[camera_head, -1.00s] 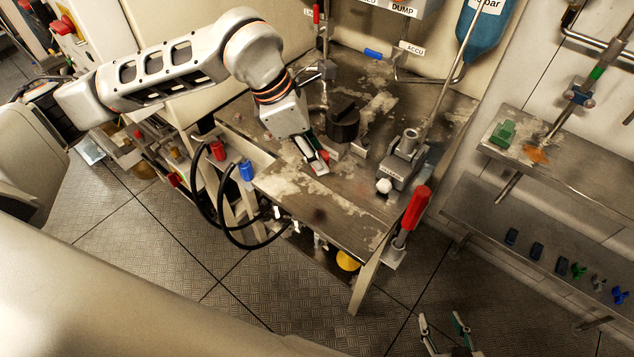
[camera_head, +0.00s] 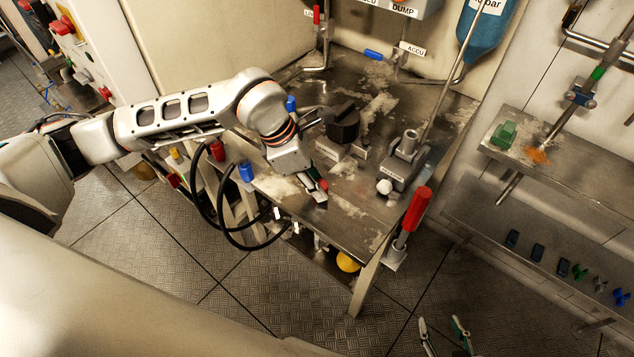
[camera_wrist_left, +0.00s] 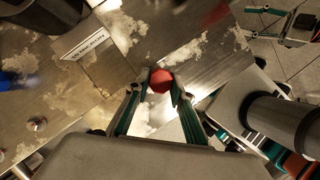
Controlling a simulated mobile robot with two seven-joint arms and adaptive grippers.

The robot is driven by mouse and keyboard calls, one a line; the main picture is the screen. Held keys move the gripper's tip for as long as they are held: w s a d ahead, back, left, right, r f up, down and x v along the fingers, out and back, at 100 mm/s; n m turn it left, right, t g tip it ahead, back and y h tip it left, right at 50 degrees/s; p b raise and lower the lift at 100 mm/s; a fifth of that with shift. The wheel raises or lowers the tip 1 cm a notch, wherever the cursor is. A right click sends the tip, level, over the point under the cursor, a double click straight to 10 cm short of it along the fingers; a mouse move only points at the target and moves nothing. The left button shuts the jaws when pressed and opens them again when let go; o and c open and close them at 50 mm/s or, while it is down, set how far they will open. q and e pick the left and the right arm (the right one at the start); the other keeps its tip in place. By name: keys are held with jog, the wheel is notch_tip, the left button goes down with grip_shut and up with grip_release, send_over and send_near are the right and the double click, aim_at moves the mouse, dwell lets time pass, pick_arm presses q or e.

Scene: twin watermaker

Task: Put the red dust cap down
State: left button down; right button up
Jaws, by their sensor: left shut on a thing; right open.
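The red dust cap (camera_wrist_left: 160,81) is a small faceted red piece between the fingertips of my left gripper (camera_wrist_left: 160,90) in the left wrist view. The gripper is shut on it. In the head view my left gripper (camera_head: 317,190) is over the front part of the stained metal bench (camera_head: 352,220), pointing down, and only a trace of red shows at the fingers. I cannot tell whether the cap touches the bench top. My right gripper (camera_head: 442,335) is open and empty at the bottom edge of the head view, over the floor.
A black knob (camera_head: 343,122) stands behind my left gripper, with a metal valve block (camera_head: 404,155) to its right. A red-handled lever (camera_head: 414,212) rises at the bench's right front corner. Black hoses (camera_head: 203,195) hang at the left front. Bare bench lies between gripper and lever.

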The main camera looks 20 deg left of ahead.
pick_arm(q)
jog(key=shift+f, duration=0.15)
jog(key=c, duration=1.7)
grip_release()
jog(key=v, duration=1.2)
jog(key=shift+r, duration=0.25)
jog(key=shift+d, duration=0.15)
